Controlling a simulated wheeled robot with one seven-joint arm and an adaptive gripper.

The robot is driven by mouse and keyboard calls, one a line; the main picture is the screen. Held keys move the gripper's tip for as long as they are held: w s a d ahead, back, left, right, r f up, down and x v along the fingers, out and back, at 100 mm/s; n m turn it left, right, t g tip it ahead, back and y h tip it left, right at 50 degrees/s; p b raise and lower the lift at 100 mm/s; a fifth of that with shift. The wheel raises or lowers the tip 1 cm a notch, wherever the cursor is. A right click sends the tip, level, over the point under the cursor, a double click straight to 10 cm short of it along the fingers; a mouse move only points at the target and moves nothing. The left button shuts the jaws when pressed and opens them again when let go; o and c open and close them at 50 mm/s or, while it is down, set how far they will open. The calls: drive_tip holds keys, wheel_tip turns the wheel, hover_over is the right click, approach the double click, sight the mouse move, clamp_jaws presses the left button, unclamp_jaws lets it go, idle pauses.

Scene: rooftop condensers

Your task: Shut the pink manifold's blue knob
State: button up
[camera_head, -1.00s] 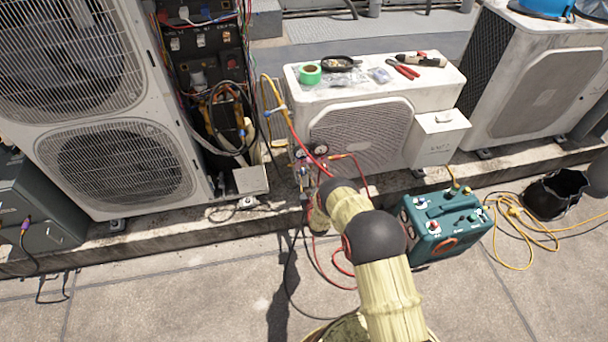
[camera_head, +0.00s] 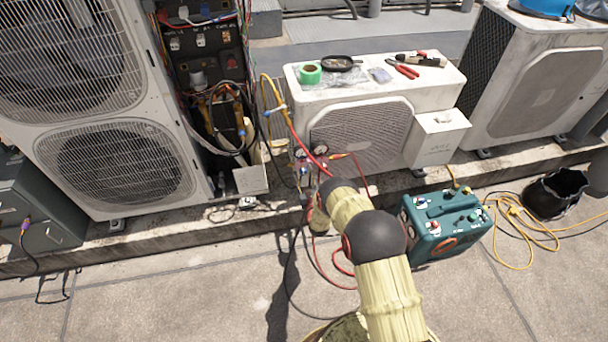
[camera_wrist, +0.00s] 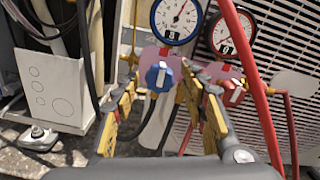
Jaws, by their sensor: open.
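The pink manifold (camera_wrist: 149,58) hangs in front of the small condenser, with a blue-rimmed gauge (camera_wrist: 176,20) and a red-rimmed gauge (camera_wrist: 231,33) above it. Its blue knob (camera_wrist: 159,77) shows in the wrist view, left of a red knob (camera_wrist: 233,92). My gripper (camera_wrist: 165,80) is open. Its yellow fingers stand on either side of the blue knob in the picture, with no visible contact. The right finger lies between the blue and red knobs. In the head view the manifold (camera_head: 312,160) is small and partly hidden by my arm.
A red hose (camera_wrist: 252,80) runs close on the right of the manifold. The small condenser (camera_head: 360,130) stands behind it. A teal machine (camera_head: 445,225) stands on the paving to the right, with a yellow cable (camera_head: 525,235) beyond. Open paving lies in front.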

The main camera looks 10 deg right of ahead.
drive_tip(key=s, duration=1.1)
drive_tip(key=shift+s, duration=0.4)
